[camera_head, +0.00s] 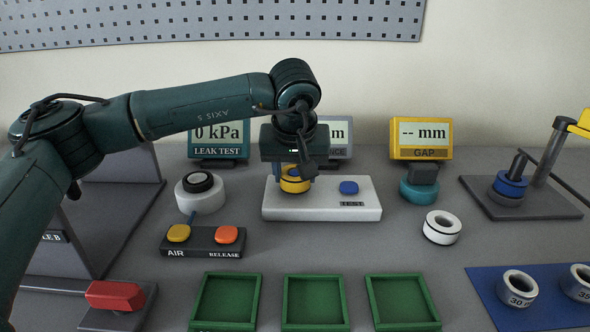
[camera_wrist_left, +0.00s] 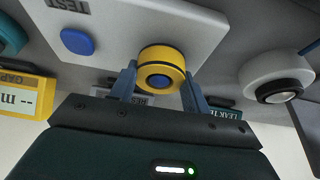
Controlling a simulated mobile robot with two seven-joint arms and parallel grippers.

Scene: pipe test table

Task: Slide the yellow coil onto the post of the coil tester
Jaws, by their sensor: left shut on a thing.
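The yellow coil (camera_head: 294,185), a short ring with dark bands, is at the left part of the white coil tester (camera_head: 330,211). It also shows in the left wrist view (camera_wrist_left: 175,57), with a blue and dark round centre. My left gripper (camera_head: 295,176) points down and is shut on the coil, one finger on each side in the wrist view (camera_wrist_left: 160,88). The post is not clearly distinguishable, so I cannot tell how far the coil is around it. The tester's blue button (camera_head: 349,187) is to the right of the coil. My right gripper is not in view.
A white ring part (camera_head: 200,194) stands left of the tester, and the air/release button box (camera_head: 203,241) is in front of it. A white ring (camera_head: 442,228) lies to the right. Green trays (camera_head: 315,325) line the front. Displays, including GAP (camera_head: 421,138), stand behind.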

